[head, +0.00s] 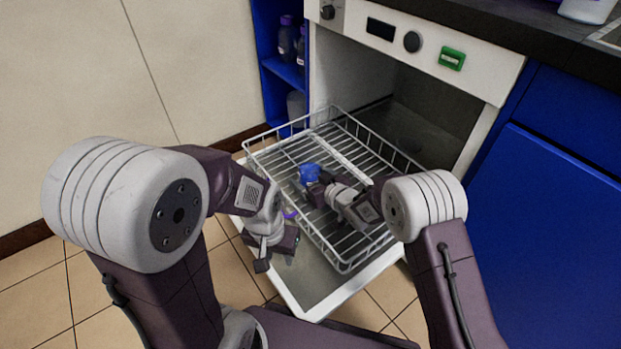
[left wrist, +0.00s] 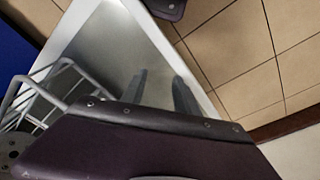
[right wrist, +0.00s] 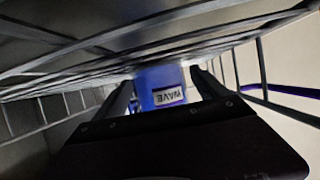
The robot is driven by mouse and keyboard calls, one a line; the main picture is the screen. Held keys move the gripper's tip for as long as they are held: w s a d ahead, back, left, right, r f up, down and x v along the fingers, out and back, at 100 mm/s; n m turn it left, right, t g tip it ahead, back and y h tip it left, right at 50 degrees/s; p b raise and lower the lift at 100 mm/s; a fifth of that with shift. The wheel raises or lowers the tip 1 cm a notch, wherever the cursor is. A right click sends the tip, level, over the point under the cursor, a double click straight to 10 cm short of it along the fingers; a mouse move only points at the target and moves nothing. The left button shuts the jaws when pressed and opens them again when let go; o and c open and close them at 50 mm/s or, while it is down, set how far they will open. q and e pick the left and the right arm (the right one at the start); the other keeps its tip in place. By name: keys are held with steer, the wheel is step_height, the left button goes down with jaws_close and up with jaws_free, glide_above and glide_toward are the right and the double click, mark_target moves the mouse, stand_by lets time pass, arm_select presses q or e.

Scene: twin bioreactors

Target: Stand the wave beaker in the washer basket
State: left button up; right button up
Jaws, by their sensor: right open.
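The wave beaker (head: 309,173) is a blue vessel inside the washer basket (head: 343,266), near its middle. In the right wrist view the beaker (right wrist: 160,80) shows its WAVE label, upside down in that picture, as is the basket's wire floor above it. It looks upright, at or close to the wires; contact is not clear. My right gripper (right wrist: 163,92) is open with a finger on each side of the beaker. My left gripper (left wrist: 160,85) is open and empty, over the door beside the basket's near left side.
The washer (head: 400,45) is open, with the basket out over its lowered door (head: 318,298). A blue shelf with bottles (head: 287,38) stands left of the washer. Blue cabinets (head: 560,190) lie to the right. A purple strip (head: 290,214) shows near my left gripper.

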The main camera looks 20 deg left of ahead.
mark_target(316, 181)
steer(key=p+v, duration=0.1)
steer(key=v, duration=0.1)
steer(key=p+v, duration=0.2)
steer(key=v, duration=0.1)
steer(key=shift+w+a+r+p, duration=0.1)
steer(key=shift+r+p, duration=0.2)
steer(key=shift+r, duration=0.15)
arm_select(q)
steer(key=shift+r, duration=1.75)
arm_select(e)
steer(key=shift+s+d+r, duration=0.2)
steer(key=shift+s+d, duration=0.7)
steer(key=shift+d, duration=0.05)
